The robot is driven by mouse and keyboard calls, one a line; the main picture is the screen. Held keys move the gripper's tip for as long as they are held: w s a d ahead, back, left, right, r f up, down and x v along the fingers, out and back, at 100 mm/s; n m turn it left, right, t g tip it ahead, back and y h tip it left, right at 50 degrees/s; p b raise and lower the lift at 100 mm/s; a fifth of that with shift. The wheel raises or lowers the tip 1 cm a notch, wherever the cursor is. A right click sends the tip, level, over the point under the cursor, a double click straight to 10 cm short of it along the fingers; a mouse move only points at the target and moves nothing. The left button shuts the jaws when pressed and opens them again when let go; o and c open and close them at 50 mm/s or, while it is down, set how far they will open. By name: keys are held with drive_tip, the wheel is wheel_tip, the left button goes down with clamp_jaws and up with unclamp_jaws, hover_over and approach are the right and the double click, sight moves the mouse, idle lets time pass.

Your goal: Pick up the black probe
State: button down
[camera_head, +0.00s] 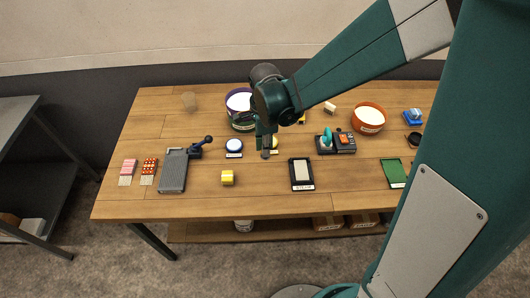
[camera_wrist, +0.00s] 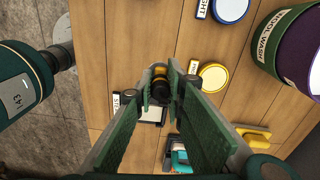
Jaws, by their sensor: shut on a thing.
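The black probe (camera_wrist: 160,88) shows end-on between the finger pads in the wrist view. It is a dark round body with a yellow-brown band. My gripper (camera_wrist: 163,78) is shut on it, one green-padded finger on each side. In the head view my gripper (camera_head: 266,136) points down over the middle of the wooden table (camera_head: 240,203). A dark end (camera_head: 266,154) shows below the fingers there. I cannot tell clearly whether it is clear of the table top. The fingers hide part of the probe.
A white-topped round dish (camera_head: 234,145) lies left of the gripper, with a purple-filled tub (camera_head: 238,103) behind. An orange bowl (camera_head: 368,118) stands at right. A grey board (camera_head: 173,171) lies left.

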drive_tip(key=shift+r, duration=0.7)
